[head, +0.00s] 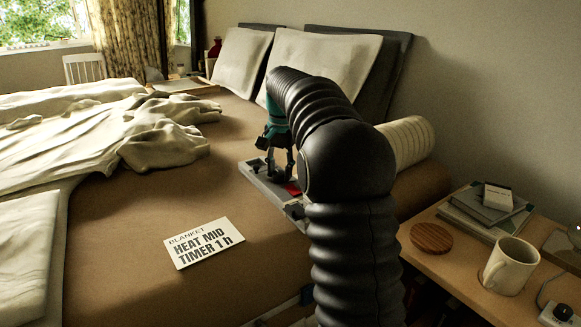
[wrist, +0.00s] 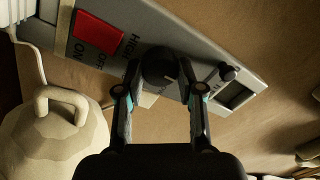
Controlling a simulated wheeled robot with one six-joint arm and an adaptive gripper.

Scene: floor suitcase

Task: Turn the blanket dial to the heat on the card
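The blanket control panel (wrist: 200,55) is a grey box on the bed; it also shows in the head view (head: 262,183). Its dark round dial (wrist: 160,66) has a pale pointer mark, with "HIGH" printed to its left. Other dial markings are hidden or too small to read. My gripper (wrist: 160,72) is over the panel with one finger on each side of the dial; the fingers stand apart and I see no clear grip. In the head view my gripper (head: 279,172) points down at the panel. The white card (head: 203,244) on the bed reads "BLANKET HEAT MID TIMER 1 h".
A red switch (wrist: 98,33) marked ON and OFF sits left of the dial. A small black knob (wrist: 228,72) stands to its right beside a dark window (wrist: 236,96). A beige lidded object (wrist: 60,135) is near the panel. A bedside table (head: 450,250) holds a mug (head: 510,266).

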